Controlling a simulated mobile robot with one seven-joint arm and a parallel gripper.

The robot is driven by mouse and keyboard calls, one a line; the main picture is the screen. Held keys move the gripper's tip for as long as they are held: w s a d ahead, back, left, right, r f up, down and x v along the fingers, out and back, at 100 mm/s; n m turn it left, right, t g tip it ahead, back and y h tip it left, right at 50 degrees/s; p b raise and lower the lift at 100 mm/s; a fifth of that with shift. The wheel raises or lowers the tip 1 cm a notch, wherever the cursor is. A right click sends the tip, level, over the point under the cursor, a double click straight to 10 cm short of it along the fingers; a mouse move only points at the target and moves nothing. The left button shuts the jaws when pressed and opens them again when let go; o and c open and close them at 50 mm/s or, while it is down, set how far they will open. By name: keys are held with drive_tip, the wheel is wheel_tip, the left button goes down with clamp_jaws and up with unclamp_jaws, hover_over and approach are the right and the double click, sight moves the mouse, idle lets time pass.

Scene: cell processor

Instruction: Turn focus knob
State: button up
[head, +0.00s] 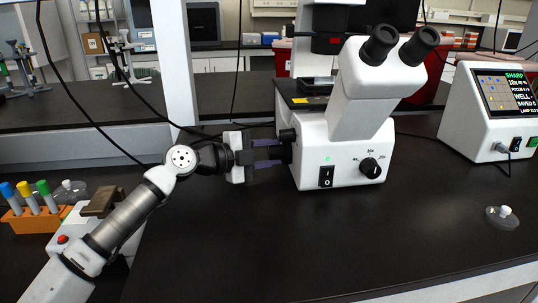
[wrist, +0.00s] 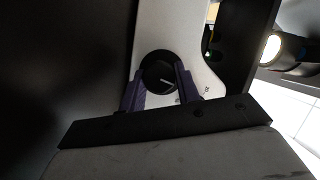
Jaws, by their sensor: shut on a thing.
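The white microscope (head: 345,130) stands on the black bench, with two black eyepieces at its top. Its focus knob (wrist: 158,72) is a round black knob with a pale line, on the side of the microscope facing my arm. My gripper (head: 275,152) reaches in from the left at the microscope's side. In the wrist view the purple fingers of my gripper (wrist: 160,85) are on either side of the knob and shut on it. In the head view the fingers and the microscope's side partly hide the knob.
A white display unit (head: 490,120) stands at the right, its screen reading "SHARP" at the top. A small clear dish (head: 502,216) lies on the right of the bench. An orange rack (head: 35,218) with coloured-cap tubes stands at far left. The front middle bench is clear.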

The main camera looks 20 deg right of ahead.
drive_tip(key=o, duration=1)
drive_tip(key=b+v, duration=0.1)
drive_tip(key=v, duration=1.3)
drive_tip(key=shift+f+b, duration=0.1)
drive_tip(key=shift+b, duration=0.2)
